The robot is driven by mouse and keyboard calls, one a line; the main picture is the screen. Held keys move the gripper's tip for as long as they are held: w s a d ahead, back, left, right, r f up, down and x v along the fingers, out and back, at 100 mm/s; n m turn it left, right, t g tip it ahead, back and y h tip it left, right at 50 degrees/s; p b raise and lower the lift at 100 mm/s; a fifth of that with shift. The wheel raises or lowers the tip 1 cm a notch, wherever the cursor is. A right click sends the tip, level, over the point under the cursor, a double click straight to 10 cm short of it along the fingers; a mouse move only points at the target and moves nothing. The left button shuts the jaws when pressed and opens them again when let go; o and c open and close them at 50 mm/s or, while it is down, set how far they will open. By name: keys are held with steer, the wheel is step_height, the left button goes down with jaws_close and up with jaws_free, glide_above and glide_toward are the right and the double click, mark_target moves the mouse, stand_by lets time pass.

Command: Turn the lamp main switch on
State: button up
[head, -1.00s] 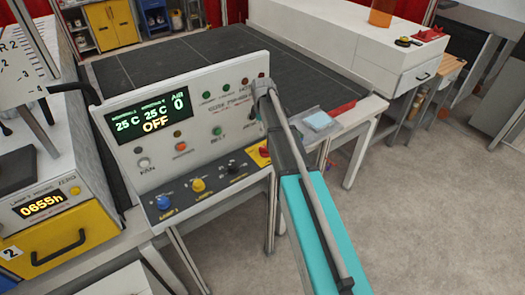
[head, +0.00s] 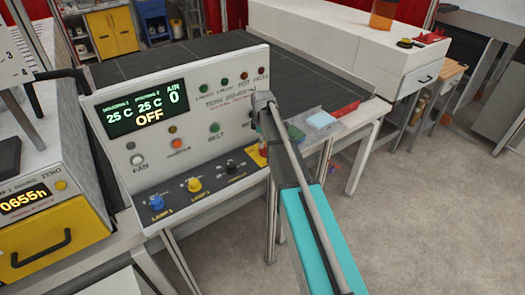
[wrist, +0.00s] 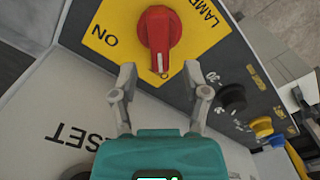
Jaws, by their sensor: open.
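The lamp main switch is a red rotary knob (wrist: 160,32) on a yellow plate (wrist: 203,35) in the wrist view. A white mark shows at its lower end, and the plate reads "ON" to its left and "LAMP" at upper right. My gripper (wrist: 161,76) is open, its two fingertips just below the knob in the picture, one to each side; the knob is not gripped. Contact with the panel cannot be told. In the head view a small part of the red knob (head: 264,150) shows beside my arm, which hides the fingertips.
The white control panel (head: 192,126) carries a display reading OFF, indicator lights and buttons. Along its lower strip are a blue knob (head: 157,202), a yellow knob (head: 195,184) and a black knob (head: 231,166). A dark conveyor bed (head: 195,58) lies behind. Floor at right is clear.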

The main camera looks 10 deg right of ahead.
mark_target(266, 150)
steer(key=shift+f+b, duration=1.15)
steer(key=shift+f, duration=0.35)
jaws_close()
